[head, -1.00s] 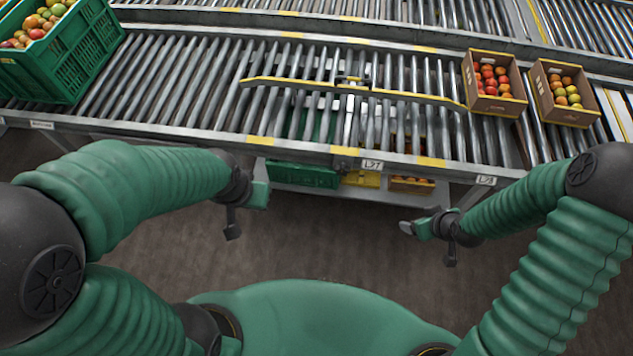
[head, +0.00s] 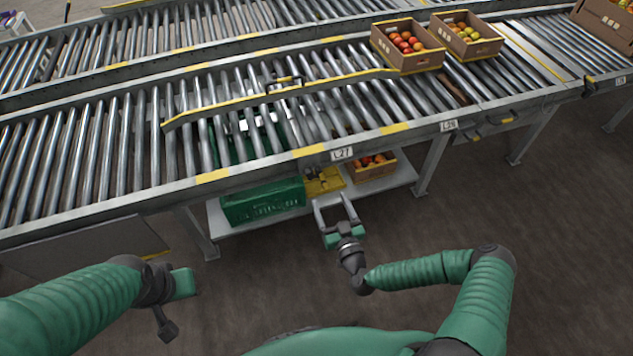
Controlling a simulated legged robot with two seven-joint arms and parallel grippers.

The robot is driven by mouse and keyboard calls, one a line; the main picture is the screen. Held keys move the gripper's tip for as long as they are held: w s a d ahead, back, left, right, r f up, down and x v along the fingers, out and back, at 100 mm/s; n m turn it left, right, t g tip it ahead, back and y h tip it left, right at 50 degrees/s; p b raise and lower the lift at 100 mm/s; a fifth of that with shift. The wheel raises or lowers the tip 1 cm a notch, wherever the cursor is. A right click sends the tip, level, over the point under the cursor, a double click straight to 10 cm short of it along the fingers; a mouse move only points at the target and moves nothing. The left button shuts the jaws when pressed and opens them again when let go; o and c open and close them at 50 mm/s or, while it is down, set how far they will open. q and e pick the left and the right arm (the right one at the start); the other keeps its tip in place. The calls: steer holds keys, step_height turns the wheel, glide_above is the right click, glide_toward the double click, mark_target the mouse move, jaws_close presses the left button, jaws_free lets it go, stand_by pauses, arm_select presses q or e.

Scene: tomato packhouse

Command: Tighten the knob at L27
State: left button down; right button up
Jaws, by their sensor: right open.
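The L27 label (head: 342,153) is on the front rail of the roller conveyor (head: 240,168). A small dark part (head: 312,172), which looks like the knob, shows just below and left of the label; its exact shape and how tight it sits cannot be told. My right gripper (head: 332,203) is open and empty, fingers pointing at the rail, below the label and apart from the dark part. My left gripper (head: 178,290) is at the lower left, away from the conveyor; its fingers are not clear.
A yellow guide bar (head: 230,104) crosses the rollers. Below, a shelf (head: 225,228) holds a green crate (head: 263,202), a yellow bin (head: 327,187) and a fruit box (head: 374,172). Two tomato boxes, one here (head: 408,58), stand on the rollers. The floor at right is open.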

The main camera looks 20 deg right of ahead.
mark_target(314, 176)
steer(key=w, duration=0.2)
steer(key=w+a+b, duration=0.1)
steer(key=w, duration=0.2)
steer(key=w+a+b, duration=0.1)
steer(key=w, duration=0.2)
steer(key=shift+w+a, duration=0.25)
steer(key=shift+w+d+b, duration=0.2)
steer(key=shift+w+b, duration=0.05)
steer(key=shift+w, duration=0.25)
steer(key=shift+w+d+b, duration=0.2)
steer(key=shift+w+b, duration=0.05)
steer(key=shift+w, duration=0.25)
steer(key=shift+w+d, duration=0.1)
steer(key=shift+d, duration=0.1)
steer(key=shift+a+r, duration=0.15)
steer(key=shift+a, duration=0.1)
steer(key=shift+c, duration=0.6)
steer(key=shift+a, duration=0.1)
steer(key=shift+c, duration=1.3)
steer(key=c, duration=1)
arm_select(q)
steer(key=f, duration=0.2)
steer(key=a+f, duration=0.1)
steer(key=shift+a+f, duration=0.2)
steer(key=shift+f, duration=0.2)
arm_select(e)
steer(key=shift+o, duration=0.2)
